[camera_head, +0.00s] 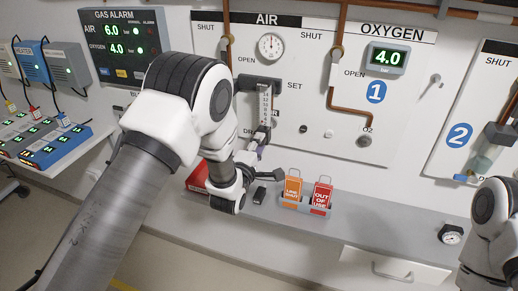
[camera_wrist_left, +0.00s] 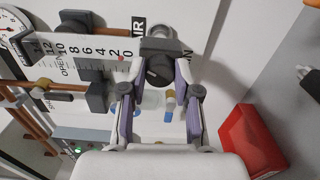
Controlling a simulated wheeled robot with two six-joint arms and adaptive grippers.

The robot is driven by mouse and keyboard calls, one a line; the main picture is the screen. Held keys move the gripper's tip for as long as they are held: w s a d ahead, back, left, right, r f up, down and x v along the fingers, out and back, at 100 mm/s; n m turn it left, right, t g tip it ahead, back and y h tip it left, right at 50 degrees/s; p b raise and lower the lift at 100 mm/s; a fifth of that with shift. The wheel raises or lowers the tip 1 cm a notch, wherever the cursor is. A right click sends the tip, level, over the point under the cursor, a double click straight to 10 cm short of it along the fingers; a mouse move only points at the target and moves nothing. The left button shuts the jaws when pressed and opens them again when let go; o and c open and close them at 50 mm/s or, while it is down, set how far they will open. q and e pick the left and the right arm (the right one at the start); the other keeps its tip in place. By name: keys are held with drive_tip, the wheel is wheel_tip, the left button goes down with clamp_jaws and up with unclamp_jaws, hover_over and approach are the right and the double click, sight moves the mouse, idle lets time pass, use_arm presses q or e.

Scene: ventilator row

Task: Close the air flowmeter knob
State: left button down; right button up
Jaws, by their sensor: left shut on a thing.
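The air flowmeter (camera_head: 264,104) is a clear upright scale on the wall panel under the AIR dial. In the left wrist view its scale (camera_wrist_left: 88,50) lies sideways, with the 0 end by the knob. The dark round knob (camera_wrist_left: 159,70) sits at that end, between the purple-lined fingers. My left gripper (camera_wrist_left: 157,82) is shut on the knob. In the head view this gripper (camera_head: 257,142) is small at the flowmeter's lower end, and the knob is mostly hidden there. Of my right arm, only links show at the lower right; its gripper is out of view.
A round AIR gauge (camera_head: 271,46) and copper pipes are above. An orange tag (camera_head: 293,190) and a red OUT OF USE tag (camera_head: 321,195) stand on the grey shelf (camera_head: 400,226) below. A red tray (camera_wrist_left: 250,143) is beside my gripper in the wrist view.

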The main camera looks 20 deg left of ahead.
use_arm(q)
drive_tip(key=n+b, duration=0.1)
drive_tip(key=n, duration=0.4)
idle(0.5)
drive_tip(key=c, duration=0.8)
unclamp_jaws()
drive_tip(key=shift+s+a, duration=0.1)
drive_tip(key=shift+a, duration=0.05)
drive_tip(key=s, duration=1.2)
drive_tip(key=shift+a, duration=0.2)
